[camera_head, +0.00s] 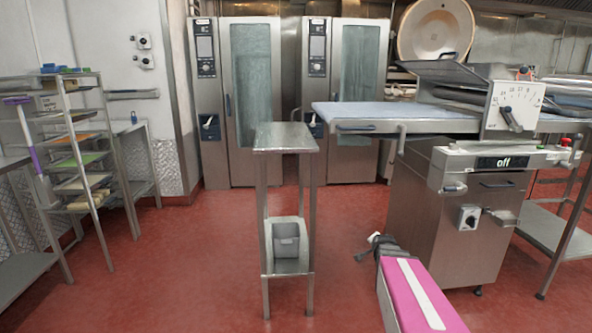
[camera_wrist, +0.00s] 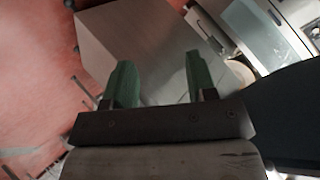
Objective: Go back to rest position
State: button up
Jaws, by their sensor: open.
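My gripper (camera_wrist: 157,78) shows in the wrist view with two green fingers spread apart and nothing between them. Behind the fingers is a large steel box-like surface (camera_wrist: 130,38), with red floor to its left. In the head view my arm comes in from the bottom right with a pink and white link, and my gripper (camera_head: 372,246) is small and dark at its far end. It is low, left of the steel machine (camera_head: 455,225) and right of the small table.
A narrow steel table (camera_head: 285,137) stands in the middle, with a grey container (camera_head: 286,240) on its lower shelf. The machine's display reads "off". Two tall ovens (camera_head: 250,90) stand behind. A tray rack (camera_head: 85,150) is at left. Red floor (camera_head: 180,260) is clear at front left.

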jog(key=s+a+f+n+g+y, duration=0.1)
jog(key=s+a+n+g, duration=0.4)
jog(key=s, duration=0.5)
jog(key=s+a+f+n+g+y, duration=0.1)
jog(key=s+a+f+n+g, duration=0.2)
jog(key=s+a, duration=0.6)
jog(key=s+n+g, duration=0.1)
jog(key=n+g, duration=0.1)
jog(key=n, duration=0.1)
jog(key=shift+s+a+g, duration=0.3)
jog(key=shift+g, duration=0.1)
jog(key=shift+f, duration=0.1)
